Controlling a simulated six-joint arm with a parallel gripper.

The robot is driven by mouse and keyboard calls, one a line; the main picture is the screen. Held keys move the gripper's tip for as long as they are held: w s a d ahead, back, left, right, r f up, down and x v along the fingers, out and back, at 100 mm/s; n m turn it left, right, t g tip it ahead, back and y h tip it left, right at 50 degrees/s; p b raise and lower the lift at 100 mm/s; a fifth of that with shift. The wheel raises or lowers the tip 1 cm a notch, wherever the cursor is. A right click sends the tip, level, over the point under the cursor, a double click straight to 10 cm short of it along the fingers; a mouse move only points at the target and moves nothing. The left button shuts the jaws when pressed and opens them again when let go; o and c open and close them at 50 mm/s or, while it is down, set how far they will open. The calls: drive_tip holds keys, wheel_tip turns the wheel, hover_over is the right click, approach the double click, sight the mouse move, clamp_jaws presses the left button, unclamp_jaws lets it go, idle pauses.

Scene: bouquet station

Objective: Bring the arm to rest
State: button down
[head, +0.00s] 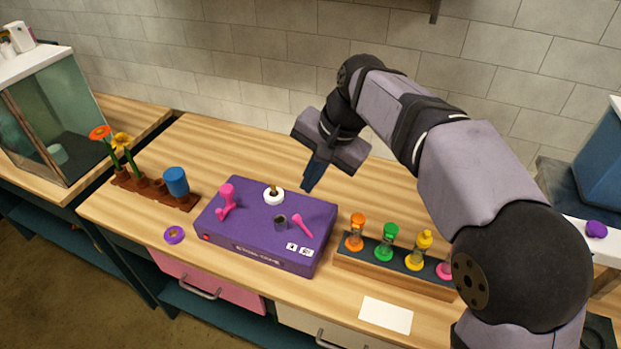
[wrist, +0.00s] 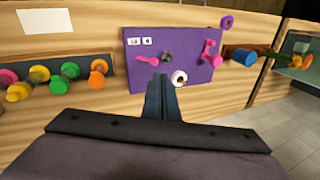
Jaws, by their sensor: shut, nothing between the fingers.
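My gripper (head: 314,172) is shut and empty. In the head view it hangs in the air above the back right part of the purple box (head: 235,238). In the wrist view the two dark fingers of my gripper (wrist: 161,84) lie together, pointing toward the purple box (wrist: 200,80). My arm reaches in from the right and bends down at the wrist. No object touches the fingers.
The box carries a pink stand (head: 226,199), a white ring (head: 273,196), a dark cup (head: 280,222) and a pink spoon-like piece (head: 302,227). A rack (head: 400,275) with several coloured pieces stands right. A brown holder (head: 135,185) with flowers and a blue cup (head: 176,180) stands left.

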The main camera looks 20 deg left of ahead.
idle(0.3)
drive_tip(key=s+d+f+n+h, duration=0.1)
drive_tip(key=s+d+f+n, duration=0.1)
drive_tip(key=d+f+n, duration=0.4)
drive_tip(key=s+d+f+n+h, duration=0.15)
drive_tip(key=d+f, duration=0.25)
drive_tip(key=f, duration=0.4)
drive_tip(key=s+d+f+m+g+h, duration=0.1)
drive_tip(key=s+d+f, duration=0.2)
drive_tip(key=s+d, duration=0.45)
drive_tip(key=s+d+f+m+g+h, duration=0.1)
drive_tip(key=s+d+f+m, duration=0.3)
drive_tip(key=d, duration=0.6)
drive_tip(key=d+r+t, duration=0.1)
drive_tip(key=d+r, duration=0.2)
drive_tip(key=d, duration=0.3)
drive_tip(key=shift+s+d+r+m, duration=0.15)
drive_tip(key=shift+d+r+m, duration=0.2)
drive_tip(key=shift+m, duration=0.1)
